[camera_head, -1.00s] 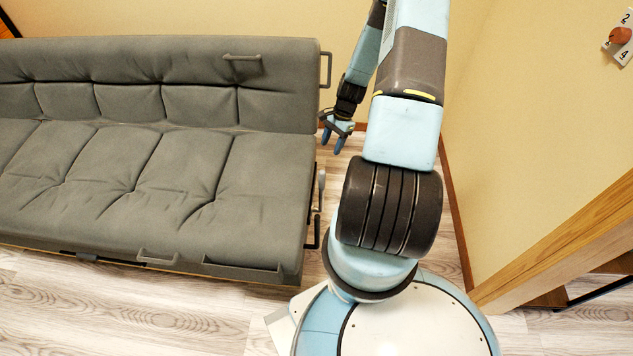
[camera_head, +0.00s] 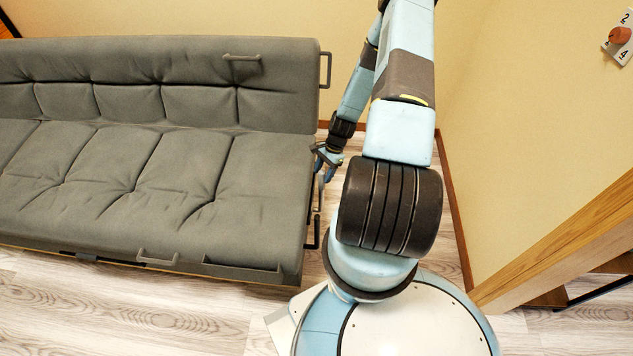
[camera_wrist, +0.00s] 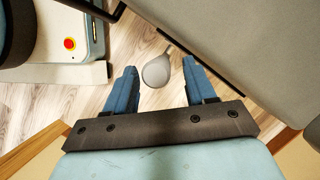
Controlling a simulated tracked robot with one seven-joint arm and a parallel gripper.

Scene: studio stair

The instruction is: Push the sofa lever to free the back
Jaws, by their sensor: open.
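The grey sofa (camera_head: 150,190) fills the left of the head view, with its back upright against the wall. In the wrist view the lever (camera_wrist: 157,70) has a rounded grey end that appears between and just beyond my fingertips. My gripper (camera_head: 325,168) is beside the sofa's right end, pointing down. Its two blue fingers (camera_wrist: 158,80) are apart with nothing held between them. I cannot tell whether a finger touches the lever.
Dark handles stick out from the sofa's back edge (camera_head: 328,70) and front (camera_head: 158,257). A wooden frame (camera_head: 560,245) stands at the right. The yellow wall (camera_head: 530,120) is close on that side. Wood floor (camera_head: 120,310) is clear in front of the sofa.

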